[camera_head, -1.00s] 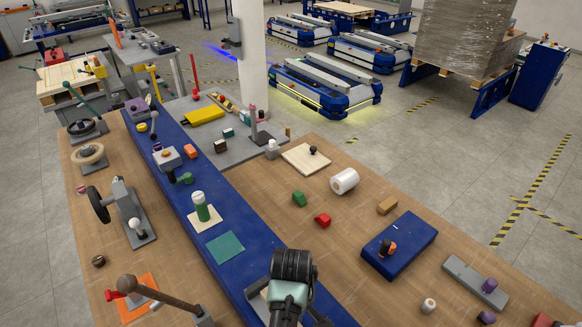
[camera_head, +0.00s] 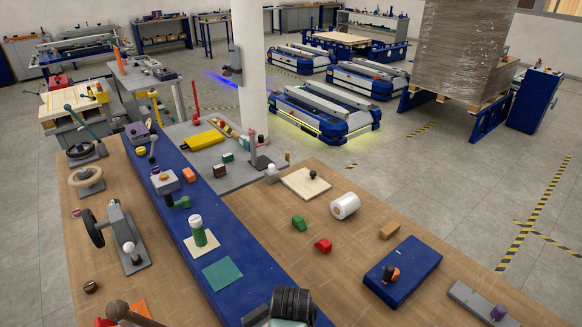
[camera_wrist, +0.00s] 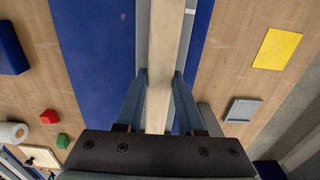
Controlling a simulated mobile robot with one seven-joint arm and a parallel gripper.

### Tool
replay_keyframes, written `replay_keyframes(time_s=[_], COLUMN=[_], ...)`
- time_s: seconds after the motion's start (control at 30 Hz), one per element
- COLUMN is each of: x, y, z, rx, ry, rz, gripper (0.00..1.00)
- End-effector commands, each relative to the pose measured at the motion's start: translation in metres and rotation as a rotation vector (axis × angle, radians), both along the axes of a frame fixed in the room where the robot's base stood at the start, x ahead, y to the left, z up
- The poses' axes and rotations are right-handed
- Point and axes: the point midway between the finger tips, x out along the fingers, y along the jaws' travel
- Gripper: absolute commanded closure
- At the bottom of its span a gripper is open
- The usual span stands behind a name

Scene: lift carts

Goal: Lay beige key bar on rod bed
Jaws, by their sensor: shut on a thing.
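In the wrist view a long beige bar (camera_wrist: 166,40) runs from the top edge down between the fingers of my gripper (camera_wrist: 160,78). The gripper is shut on the bar, which passes over the blue strip of the table. The bar's far end is cut off by the top of the picture. In the head view only my dark wrist shows at the bottom edge; the fingers and the bar are out of sight there. I cannot make out the rod bed with certainty in either view.
A teal mat (camera_head: 222,274) and a green cylinder (camera_head: 197,230) on a cream plate lie on the blue strip. A blue block (camera_head: 402,272), white roll (camera_head: 345,206) and grey plate (camera_head: 480,302) are to the right. The wrist view shows a yellow sheet (camera_wrist: 277,48).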

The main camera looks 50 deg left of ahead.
Motion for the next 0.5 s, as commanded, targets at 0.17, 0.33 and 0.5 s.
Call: replay_keyframes(time_s=[0.17, 0.33, 0.5], x=[0.0005, 0.0005, 0.0006], y=[0.0003, 0.0003, 0.0003], z=[-0.0002, -0.0034, -0.0069], rx=[0.001, 0.001, 0.001], ry=[-0.001, -0.001, -0.002], rz=[0.000, 0.000, 0.000], gripper=[1.00, 1.00, 1.00])
